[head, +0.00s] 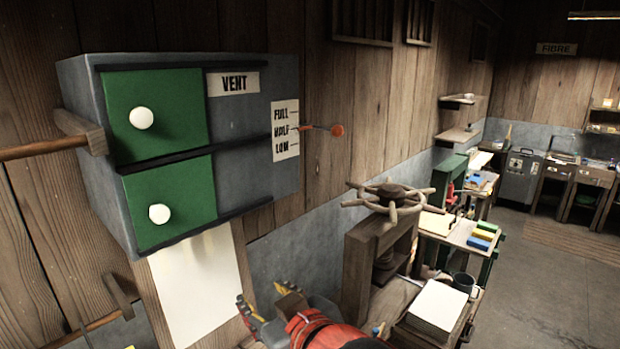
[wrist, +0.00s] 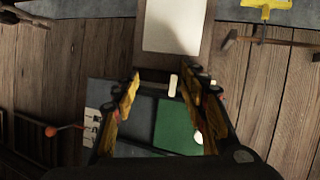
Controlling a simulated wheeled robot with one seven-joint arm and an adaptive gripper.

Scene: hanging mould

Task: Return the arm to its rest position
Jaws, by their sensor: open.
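My gripper (head: 262,303) is at the bottom centre of the head view, below the grey wall box marked VENT (head: 238,165). Its yellow-sided fingers also show in the wrist view (wrist: 162,84), spread apart with nothing held between them. My red and dark arm runs out of the bottom of the head view, so most of it is hidden. The box has two green panels, an upper (head: 165,120) and a lower (head: 172,203), each with a white knob. A lever with an orange knob (head: 337,130) points near HALF on the label.
A white sheet (head: 196,287) hangs below the box. A press with a spoked handwheel (head: 388,198) stands to the right of my gripper. Open floor (head: 540,270) lies at the right.

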